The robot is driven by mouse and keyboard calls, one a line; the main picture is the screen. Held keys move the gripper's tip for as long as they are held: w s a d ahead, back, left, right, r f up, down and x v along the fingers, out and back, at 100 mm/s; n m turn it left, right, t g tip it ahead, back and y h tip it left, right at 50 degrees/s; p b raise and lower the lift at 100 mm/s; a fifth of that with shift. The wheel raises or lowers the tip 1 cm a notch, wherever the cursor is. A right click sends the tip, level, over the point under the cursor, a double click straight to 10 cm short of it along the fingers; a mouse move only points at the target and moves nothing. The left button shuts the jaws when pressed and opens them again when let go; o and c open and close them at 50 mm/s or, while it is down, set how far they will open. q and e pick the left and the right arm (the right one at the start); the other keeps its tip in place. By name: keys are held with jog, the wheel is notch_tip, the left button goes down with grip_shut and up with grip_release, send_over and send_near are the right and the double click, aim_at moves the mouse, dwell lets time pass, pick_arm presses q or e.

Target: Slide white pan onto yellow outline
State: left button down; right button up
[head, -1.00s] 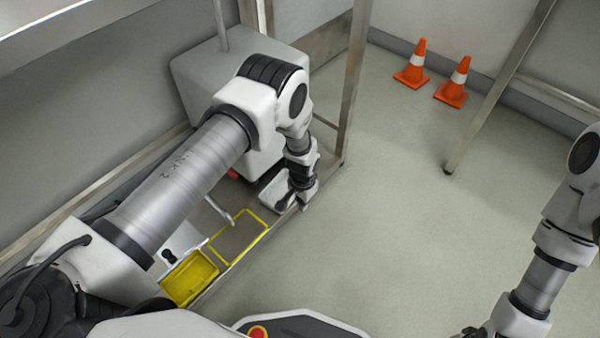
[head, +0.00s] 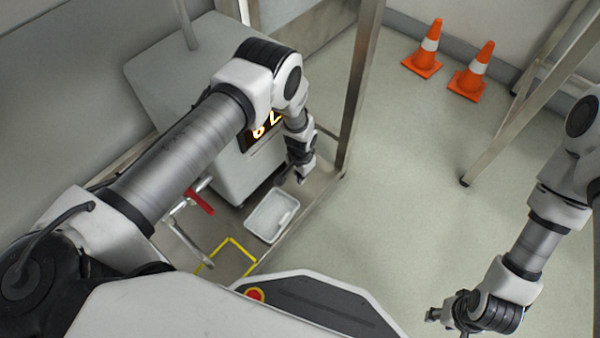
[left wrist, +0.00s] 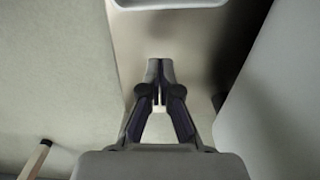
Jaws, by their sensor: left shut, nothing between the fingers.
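The white pan (head: 271,216) is a shallow rectangular tray lying on the bench in the head view. The yellow outline (head: 232,241) lies just left of and below it, partly hidden by my body. The pan appears beside the outline, not inside it. My left gripper (head: 281,181) is beyond the pan's far edge, low over the bench, and seems apart from it. In the left wrist view its fingers (left wrist: 160,66) are closed together and empty, with the pan's rim (left wrist: 168,5) at the top edge. My right gripper (head: 434,314) hangs over the floor at the lower right, too small to read.
A red handle (head: 200,200) and a metal lever (head: 187,240) are left of the pan. A metal post (head: 362,85) rises at right. Two orange cones (head: 425,50) stand on open floor.

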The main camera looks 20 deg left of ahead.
aim_at(301, 188)
pick_arm(q)
notch_tip(301, 188, down, 5)
jog(key=shift+r+b, duration=0.2)
jog(key=shift+b, duration=0.75)
jog(key=s, duration=0.1)
jog(key=s+a, duration=0.1)
jog(key=shift+s+r, duration=0.35)
jog(key=shift+r, duration=0.05)
jog(key=shift+s+a, duration=0.15)
jog(key=shift+s, duration=0.35)
jog(key=shift+r, duration=0.1)
pick_arm(e)
notch_tip(301, 188, down, 3)
jog(key=shift+r, duration=0.1)
pick_arm(q)
jog(key=shift+s, duration=0.15)
